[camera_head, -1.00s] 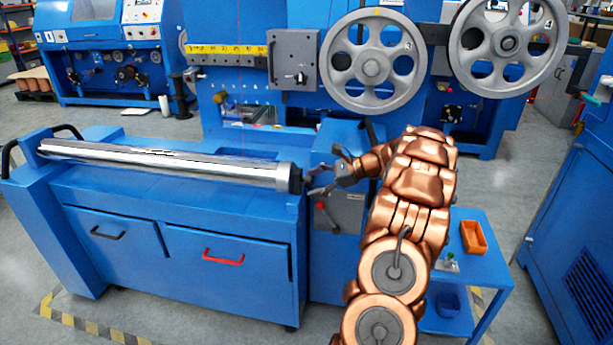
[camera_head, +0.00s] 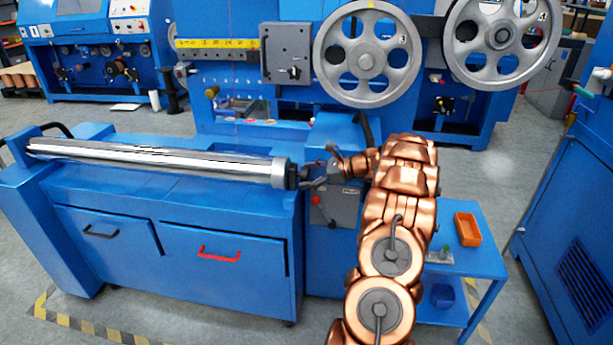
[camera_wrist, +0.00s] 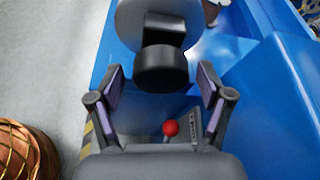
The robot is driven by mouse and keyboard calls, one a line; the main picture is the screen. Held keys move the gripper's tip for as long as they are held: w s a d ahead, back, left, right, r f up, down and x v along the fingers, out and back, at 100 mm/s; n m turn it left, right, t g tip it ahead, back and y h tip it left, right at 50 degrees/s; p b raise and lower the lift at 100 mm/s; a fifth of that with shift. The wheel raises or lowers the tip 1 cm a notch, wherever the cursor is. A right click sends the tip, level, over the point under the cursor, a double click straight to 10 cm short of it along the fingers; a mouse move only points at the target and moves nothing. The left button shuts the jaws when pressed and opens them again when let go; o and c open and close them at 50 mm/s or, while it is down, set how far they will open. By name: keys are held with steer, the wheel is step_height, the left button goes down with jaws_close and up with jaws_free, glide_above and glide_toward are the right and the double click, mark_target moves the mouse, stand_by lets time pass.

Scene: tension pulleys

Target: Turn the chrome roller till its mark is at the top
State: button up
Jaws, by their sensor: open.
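The chrome roller (camera_head: 160,158) lies lengthwise along the top of the blue cabinet. In the wrist view, its light round end (camera_wrist: 130,22) shows at the top with a dark hub (camera_wrist: 160,68) sticking out toward me. My gripper (camera_head: 306,176) is at the roller's right end; in the wrist view my gripper (camera_wrist: 160,78) is open, with one finger on each side of the dark hub and visible gaps beside it. I cannot make out the mark on the roller.
A red-knobbed lever (camera_wrist: 171,128) on a grey plate sits below the hub. The cabinet front has a black handle (camera_head: 101,233) and a red handle (camera_head: 219,253). Large spoked pulleys (camera_head: 367,55) stand behind. An orange tray (camera_head: 468,229) rests on the blue side table (camera_head: 490,262).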

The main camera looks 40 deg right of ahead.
steer(key=shift+w+a, duration=0.1)
steer(key=shift+w, duration=0.15)
steer(key=shift+c, duration=0.5)
steer(key=shift+f, duration=0.1)
steer(key=c, duration=1.1)
